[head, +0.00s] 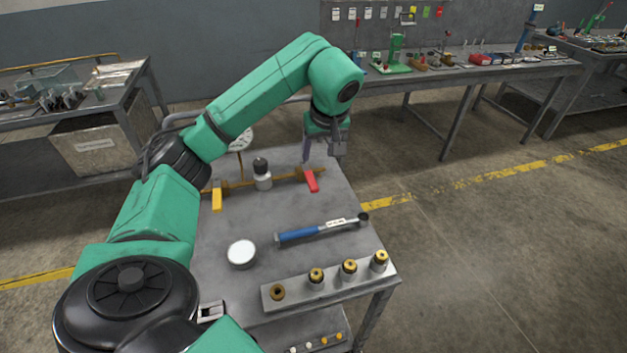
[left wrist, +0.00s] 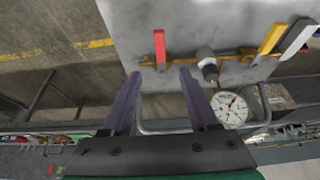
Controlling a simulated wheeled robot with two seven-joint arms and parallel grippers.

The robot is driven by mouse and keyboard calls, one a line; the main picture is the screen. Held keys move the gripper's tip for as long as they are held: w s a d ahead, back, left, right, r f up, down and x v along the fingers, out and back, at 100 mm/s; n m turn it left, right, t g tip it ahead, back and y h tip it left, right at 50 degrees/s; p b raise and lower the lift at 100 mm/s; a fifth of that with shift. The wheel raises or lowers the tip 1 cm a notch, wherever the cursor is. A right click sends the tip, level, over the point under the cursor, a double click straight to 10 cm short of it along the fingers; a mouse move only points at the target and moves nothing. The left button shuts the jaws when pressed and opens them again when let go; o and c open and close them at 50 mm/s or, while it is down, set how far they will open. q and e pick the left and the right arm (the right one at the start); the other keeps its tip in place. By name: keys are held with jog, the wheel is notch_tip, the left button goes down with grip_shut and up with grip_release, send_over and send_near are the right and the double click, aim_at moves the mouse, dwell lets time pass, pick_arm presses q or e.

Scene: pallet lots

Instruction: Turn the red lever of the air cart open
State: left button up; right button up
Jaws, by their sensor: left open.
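The red lever (head: 311,180) sits at the right end of a brass pipe (head: 284,178) on the grey air cart (head: 305,212). The lever lies across the pipe, its free end toward me. In the left wrist view the red lever (left wrist: 159,48) shows just beyond the fingertips, roughly between them. My left gripper (head: 322,152) is above the cart's far right part, behind the lever, pointing down. It also shows in the left wrist view (left wrist: 160,78), open and empty, apart from the lever. My right gripper is not in view.
A yellow lever (head: 217,195) is at the pipe's left end, a dark-topped fitting (head: 262,174) between. A gauge (head: 241,138) stands behind. A blue-handled tool (head: 320,229), a white round tin (head: 241,253) and a fittings rack (head: 325,286) are nearer me. Floor right of the cart is clear.

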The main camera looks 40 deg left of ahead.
aim_at(312, 180)
pick_arm(q)
jog(key=p+x, duration=0.1)
jog(key=x, duration=1.2)
jog(key=shift+f+p, duration=0.4)
jog(key=shift+w+a+f, duration=0.1)
jog(key=shift+f, duration=0.2)
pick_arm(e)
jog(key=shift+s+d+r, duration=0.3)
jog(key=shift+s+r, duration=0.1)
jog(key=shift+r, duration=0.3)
pick_arm(q)
grip_shut()
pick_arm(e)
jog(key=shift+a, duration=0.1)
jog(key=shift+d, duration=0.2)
